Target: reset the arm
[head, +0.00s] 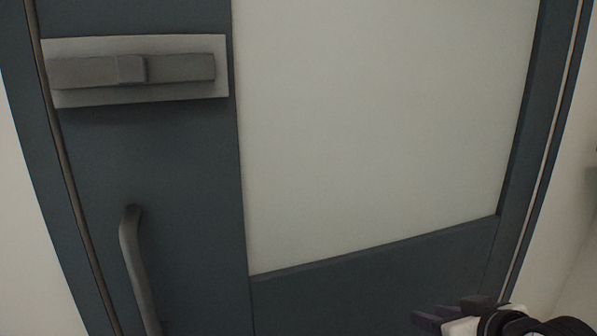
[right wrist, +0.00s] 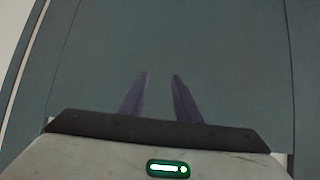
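My right gripper (head: 447,312) is at the bottom right of the head view, in front of the lower panel of a dark blue-grey door (head: 370,290). In the right wrist view, the two purple fingers of my right gripper (right wrist: 160,78) stand apart with nothing between them. They point at a plain blue-grey surface (right wrist: 220,40). My left gripper shows in neither view.
The door has a large pale pane (head: 380,120), a grey latch (head: 130,70) on a light plate at upper left, and a curved grey handle (head: 137,265) at lower left. Pale walls flank the door frame. No loose objects show near my right gripper.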

